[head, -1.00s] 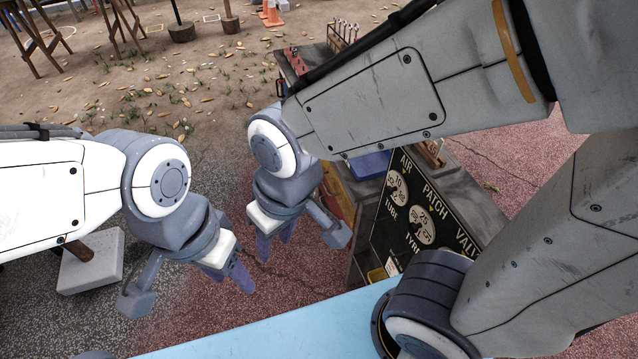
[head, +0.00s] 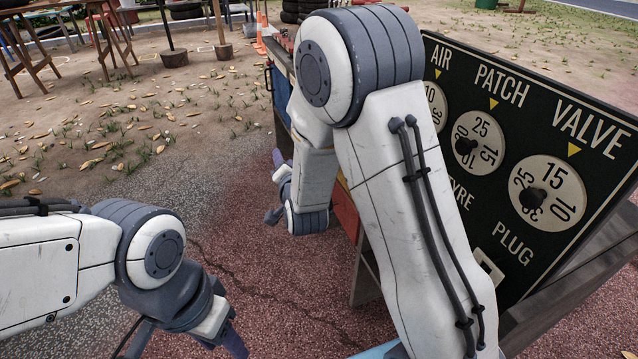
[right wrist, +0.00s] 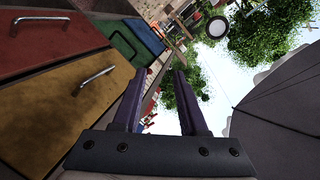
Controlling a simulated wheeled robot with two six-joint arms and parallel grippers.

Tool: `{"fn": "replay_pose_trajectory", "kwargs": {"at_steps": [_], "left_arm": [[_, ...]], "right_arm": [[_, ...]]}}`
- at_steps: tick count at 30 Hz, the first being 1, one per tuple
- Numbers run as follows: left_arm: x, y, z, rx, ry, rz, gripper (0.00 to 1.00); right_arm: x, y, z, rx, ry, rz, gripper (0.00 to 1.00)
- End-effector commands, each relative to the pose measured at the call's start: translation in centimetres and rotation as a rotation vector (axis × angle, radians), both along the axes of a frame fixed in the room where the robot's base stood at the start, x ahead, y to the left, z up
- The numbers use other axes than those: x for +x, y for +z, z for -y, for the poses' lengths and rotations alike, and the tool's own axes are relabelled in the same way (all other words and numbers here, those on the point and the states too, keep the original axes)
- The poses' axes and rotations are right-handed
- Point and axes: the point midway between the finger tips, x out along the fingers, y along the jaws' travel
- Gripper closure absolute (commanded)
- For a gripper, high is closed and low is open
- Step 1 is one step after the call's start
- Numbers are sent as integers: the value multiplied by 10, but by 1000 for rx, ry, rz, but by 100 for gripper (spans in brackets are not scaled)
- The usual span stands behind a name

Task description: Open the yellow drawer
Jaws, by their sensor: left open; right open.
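The yellow drawer (right wrist: 60,120) fills the left of the right wrist view, shut among other coloured drawers. Its metal bar handle (right wrist: 97,78) shows near its upper right. My right gripper (right wrist: 158,78) is open and empty; its fingers are to the right of the handle in that view and apart from it. In the head view my right gripper (head: 276,187) is beside the cart's drawer side, partly behind my own arm, which hides most of the drawers. My left gripper (head: 232,342) is open at the bottom edge of the head view, partly cut off, away from the cart.
A red drawer (right wrist: 40,38) with its own handle adjoins the yellow one; green (right wrist: 122,47) and blue (right wrist: 143,33) drawers lie beyond. The cart's black sign panel (head: 500,235) with dials stands at right. The reddish ground (head: 270,290) left of the cart is clear.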

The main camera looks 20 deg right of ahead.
Motion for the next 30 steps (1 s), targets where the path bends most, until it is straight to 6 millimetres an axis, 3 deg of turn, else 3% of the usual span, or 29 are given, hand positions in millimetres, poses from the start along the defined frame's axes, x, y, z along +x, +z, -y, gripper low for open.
{"fn": "replay_pose_trajectory", "kwargs": {"at_steps": [1, 6, 10, 15, 19, 30], "left_arm": [[0, -40, 0, 0, 0, 0, 50], [0, -91, 0, 0, 0, 0, 50], [0, -114, 0, 0, 0, 0, 50], [0, -125, 0, 0, 0, 0, 50], [0, -127, 0, 0, 0, 0, 50], [0, -148, 0, 0, 0, 0, 50]], "right_arm": [[5, -40, 17, 18, -48, 55, 58], [8, -80, 59, 68, -158, 252, 58], [5, -97, 79, 87, -204, 361, 58], [1, -103, 91, 96, -227, 434, 58], [10, -99, 95, 98, -230, 449, 58], [71, -86, 113, 98, -229, 447, 58]]}}
